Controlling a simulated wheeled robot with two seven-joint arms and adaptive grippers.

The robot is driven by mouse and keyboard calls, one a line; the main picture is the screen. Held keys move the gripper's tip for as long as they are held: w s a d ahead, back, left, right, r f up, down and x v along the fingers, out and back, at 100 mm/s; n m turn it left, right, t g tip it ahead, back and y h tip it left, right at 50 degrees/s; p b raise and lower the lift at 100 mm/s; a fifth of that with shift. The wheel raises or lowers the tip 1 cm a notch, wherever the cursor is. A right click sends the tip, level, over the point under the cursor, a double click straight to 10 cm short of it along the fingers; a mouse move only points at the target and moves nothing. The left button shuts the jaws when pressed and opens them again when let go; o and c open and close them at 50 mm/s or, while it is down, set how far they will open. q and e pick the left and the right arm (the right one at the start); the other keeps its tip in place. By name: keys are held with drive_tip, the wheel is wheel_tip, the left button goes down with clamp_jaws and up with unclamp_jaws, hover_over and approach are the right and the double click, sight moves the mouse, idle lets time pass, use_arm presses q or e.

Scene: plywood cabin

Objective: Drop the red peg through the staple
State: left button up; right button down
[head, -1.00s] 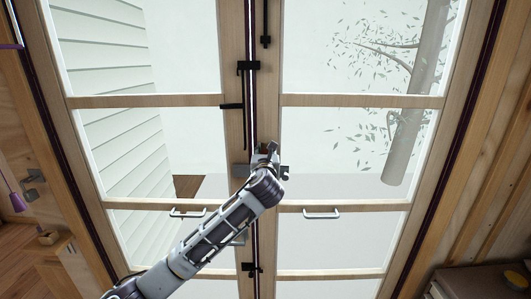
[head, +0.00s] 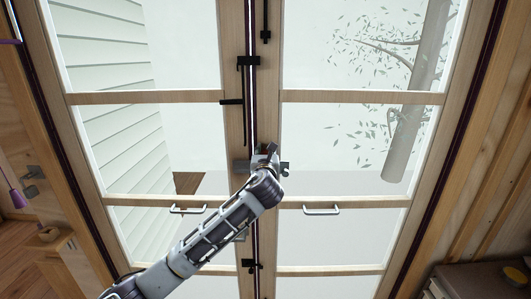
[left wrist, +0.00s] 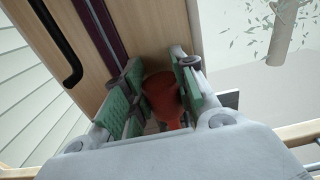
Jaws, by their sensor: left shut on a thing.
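My left gripper (head: 267,156) is at the seam between the two glazed doors, at the middle of the head view. In the left wrist view its green-padded fingers (left wrist: 156,94) are shut on the red peg (left wrist: 163,92), whose rounded end shows between the pads. A grey metal piece (head: 285,169) shows just right of the gripper, and a grey plate (head: 241,167) shows just left of it. I cannot make out the staple itself; the gripper covers that spot. I cannot tell whether the peg is in a staple. My right gripper is not in view.
Black bolts (head: 248,63) run along the seam above, and a dark latch (head: 251,264) sits below. Metal handles (head: 187,210) and (head: 321,209) are on the lower rails. A dark cabinet (head: 478,281) stands at bottom right.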

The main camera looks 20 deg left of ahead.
use_arm(q)
drive_tip(key=shift+f, duration=0.4)
drive_tip(key=o, duration=0.8)
drive_tip(key=shift+o, duration=0.2)
drive_tip(key=shift+s, duration=0.1)
drive_tip(key=v, duration=1.1)
drive_tip(key=shift+s, duration=0.35)
drive_tip(key=shift+d, duration=0.15)
